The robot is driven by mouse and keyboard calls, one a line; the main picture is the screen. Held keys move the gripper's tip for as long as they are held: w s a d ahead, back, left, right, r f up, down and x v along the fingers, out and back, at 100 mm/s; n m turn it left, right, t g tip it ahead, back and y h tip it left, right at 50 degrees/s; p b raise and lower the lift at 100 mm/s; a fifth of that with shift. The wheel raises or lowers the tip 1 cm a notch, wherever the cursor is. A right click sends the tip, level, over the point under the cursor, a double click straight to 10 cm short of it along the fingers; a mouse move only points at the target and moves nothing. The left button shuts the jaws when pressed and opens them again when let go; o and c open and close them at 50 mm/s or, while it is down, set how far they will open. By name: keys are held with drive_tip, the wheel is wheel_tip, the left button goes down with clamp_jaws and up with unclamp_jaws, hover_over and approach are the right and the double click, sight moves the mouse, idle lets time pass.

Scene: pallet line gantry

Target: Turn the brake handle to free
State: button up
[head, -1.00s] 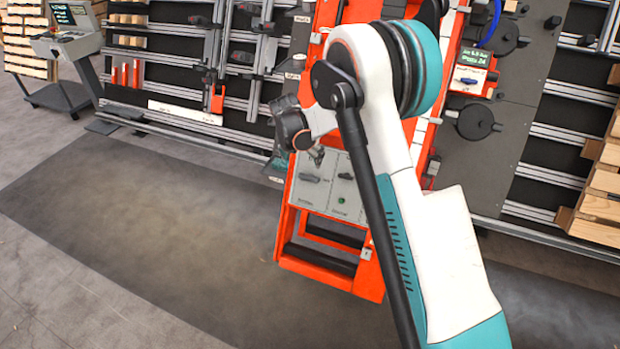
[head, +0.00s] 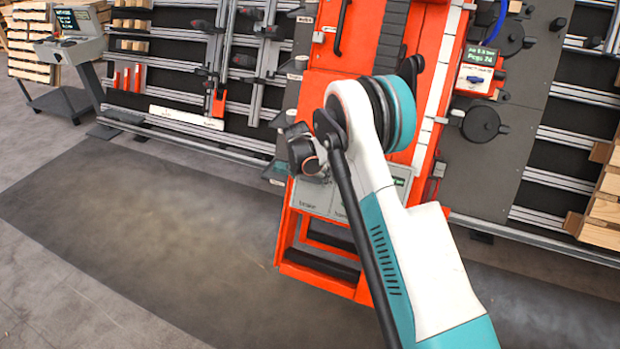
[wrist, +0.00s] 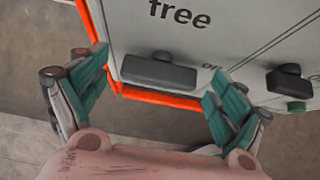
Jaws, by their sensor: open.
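The brake handle (wrist: 158,72) is a dark grey bar on a light grey panel (wrist: 240,35). It lies roughly level in the wrist view, tilted slightly down to the right, with the word "free" printed above it. My gripper (wrist: 156,84) is open, with one teal finger on each side of the handle. Whether either finger touches it I cannot tell. In the head view my gripper (head: 314,174) is in front of the control panel (head: 313,200) and hides the handle. A partly readable label, apparently "brake", shows below it.
A second dark handle (wrist: 290,79) and a green button (wrist: 296,107) sit to the right on the panel. The orange gantry frame (head: 320,270) surrounds the panel. A console (head: 72,42) stands at far left. The floor mat at left is clear.

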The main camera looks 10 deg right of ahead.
drive_tip(key=c, duration=1.1)
drive_tip(key=shift+o, duration=0.2)
drive_tip(key=shift+d, duration=0.1)
drive_tip(key=m, duration=0.1)
drive_tip(key=m+t+y, duration=0.2)
drive_tip(key=shift+s+d, duration=0.3)
drive_tip(key=shift+s, duration=0.05)
drive_tip(key=m+t, duration=0.1)
drive_tip(key=m+t+y, duration=0.1)
drive_tip(key=shift+s+d+f+m+y, duration=0.1)
drive_tip(key=shift+s+f+m+y, duration=0.1)
drive_tip(key=shift+m+y, duration=0.15)
drive_tip(key=m+t, duration=0.3)
drive_tip(key=shift+s+f+m+y, duration=0.2)
drive_tip(key=shift+f+m+y, duration=0.05)
drive_tip(key=shift+f+y, duration=0.1)
drive_tip(key=shift+s+f+m+t, duration=0.1)
drive_tip(key=shift+m+t, duration=0.6)
drive_tip(key=shift+m, duration=0.25)
drive_tip(key=shift+s+f+m+t, duration=0.1)
drive_tip(key=shift+m+t, duration=0.6)
drive_tip(key=shift+m, duration=0.25)
